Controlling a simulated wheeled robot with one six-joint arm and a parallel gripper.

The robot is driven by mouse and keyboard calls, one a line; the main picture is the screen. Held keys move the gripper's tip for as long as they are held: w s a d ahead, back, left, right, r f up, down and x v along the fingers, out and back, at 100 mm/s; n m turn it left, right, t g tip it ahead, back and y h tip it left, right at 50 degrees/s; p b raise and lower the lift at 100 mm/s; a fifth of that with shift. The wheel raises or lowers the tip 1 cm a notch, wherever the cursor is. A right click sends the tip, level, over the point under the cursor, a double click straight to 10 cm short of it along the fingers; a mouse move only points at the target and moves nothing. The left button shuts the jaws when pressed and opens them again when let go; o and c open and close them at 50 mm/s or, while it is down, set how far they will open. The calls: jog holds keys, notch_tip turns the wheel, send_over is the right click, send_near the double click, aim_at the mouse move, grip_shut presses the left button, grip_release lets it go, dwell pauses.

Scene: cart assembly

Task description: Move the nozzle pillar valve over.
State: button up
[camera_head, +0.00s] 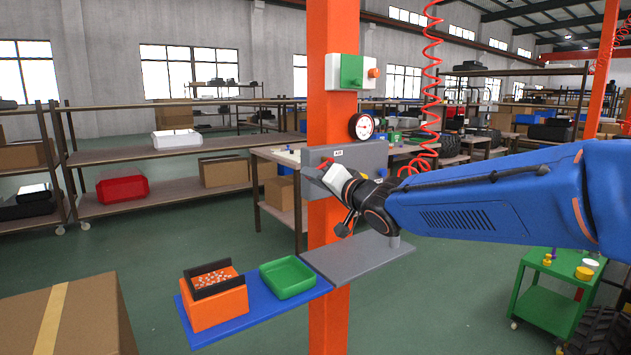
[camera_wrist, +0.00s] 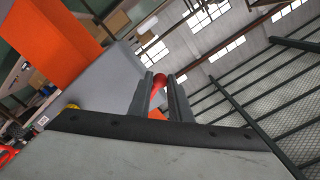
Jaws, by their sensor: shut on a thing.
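The nozzle pillar valve shows as a small red handle (camera_head: 326,161) on the grey panel (camera_head: 372,155) of the orange pillar, beside a small white label. In the wrist view the red handle (camera_wrist: 157,82) sits between the two dark fingers of my gripper (camera_wrist: 161,88), which is shut on it. In the head view my gripper (camera_head: 325,172) reaches in from the right and meets the panel's left part. The valve body is mostly hidden behind the gripper, so the handle's angle is hard to tell.
A pressure gauge (camera_head: 362,127) stands just above the panel. A green and white switch box (camera_head: 350,72) is higher up. Below are a grey shelf (camera_head: 358,262), a green tray (camera_head: 288,279) and an orange bin (camera_head: 216,308). A coiled red hose (camera_head: 432,75) hangs behind.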

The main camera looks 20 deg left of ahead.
jog(key=shift+r, duration=0.2)
jog(key=shift+o, duration=0.4)
jog(key=shift+s+a+r, duration=0.1)
jog(key=shift+s+r, duration=0.05)
jog(key=shift+r, duration=0.35)
jog(key=shift+s+a+r, duration=0.1)
jog(key=shift+r, duration=0.4)
jog(key=o, duration=0.9)
jog(key=shift+d, duration=0.1)
